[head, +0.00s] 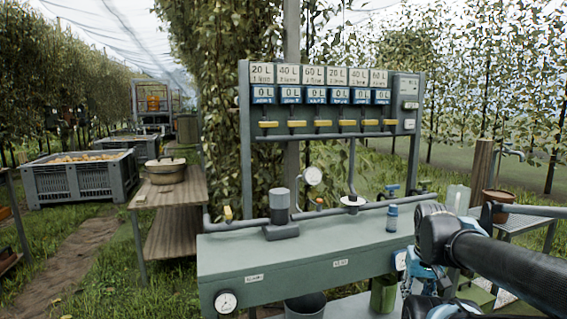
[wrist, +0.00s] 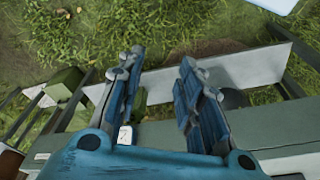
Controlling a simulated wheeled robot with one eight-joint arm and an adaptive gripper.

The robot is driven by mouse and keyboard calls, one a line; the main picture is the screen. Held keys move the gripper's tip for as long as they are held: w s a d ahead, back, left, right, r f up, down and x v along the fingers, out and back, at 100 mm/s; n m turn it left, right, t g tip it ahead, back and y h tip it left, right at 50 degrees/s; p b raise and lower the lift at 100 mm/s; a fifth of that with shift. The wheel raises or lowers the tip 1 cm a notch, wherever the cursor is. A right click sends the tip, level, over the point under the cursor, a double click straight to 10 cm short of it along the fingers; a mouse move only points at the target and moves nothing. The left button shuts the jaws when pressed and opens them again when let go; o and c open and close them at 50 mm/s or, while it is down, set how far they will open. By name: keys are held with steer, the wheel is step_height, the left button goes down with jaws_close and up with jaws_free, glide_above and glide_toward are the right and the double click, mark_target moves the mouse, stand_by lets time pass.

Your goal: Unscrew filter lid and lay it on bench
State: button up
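A dark grey filter housing (head: 281,232) stands in the pipe line at the back of the green bench (head: 345,237). A lighter grey cylindrical cap, which looks like the filter lid (head: 280,198), sits upright on it. My gripper (wrist: 158,68) is open and empty in the wrist view, its two blue fingers spread apart over the grass and the bench's edge. In the head view my arm comes in from the right, with the gripper low beside the bench's right end, well away from the lid. The lid does not show in the wrist view.
A rack with volume labels and yellow-handled valves (head: 317,124) rises behind the bench. A small blue bottle (head: 392,219) stands on the bench's right part. The bench's front middle is clear. A wooden table with a lidded pot (head: 165,173) stands left.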

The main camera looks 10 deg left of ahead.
steer(key=shift+o, duration=1.4)
steer(key=o, duration=0.9)
steer(key=shift+a+r, duration=0.2)
steer(key=shift+r, duration=0.4)
steer(key=shift+a+r, duration=0.15)
steer(key=shift+r, duration=0.4)
steer(key=shift+o, duration=0.5)
steer(key=w+a+r+n, duration=0.1)
steer(key=w+a+r, duration=0.2)
steer(key=w+r, duration=0.4)
steer(key=shift+a+r+n+t, duration=0.15)
steer(key=shift+a+n+t, duration=0.15)
steer(key=shift+a+n, duration=0.1)
step_height(320, 180, up, 20)
steer(key=n+y, duration=0.3)
steer(key=n, duration=0.3)
glide_above(281, 192)
steer(key=s+d, duration=0.3)
steer(key=s, duration=0.1)
steer(key=shift+t, duration=0.3)
steer(key=x, duration=1.6)
steer(key=shift+w+d, duration=0.2)
steer(key=shift+d, duration=0.1)
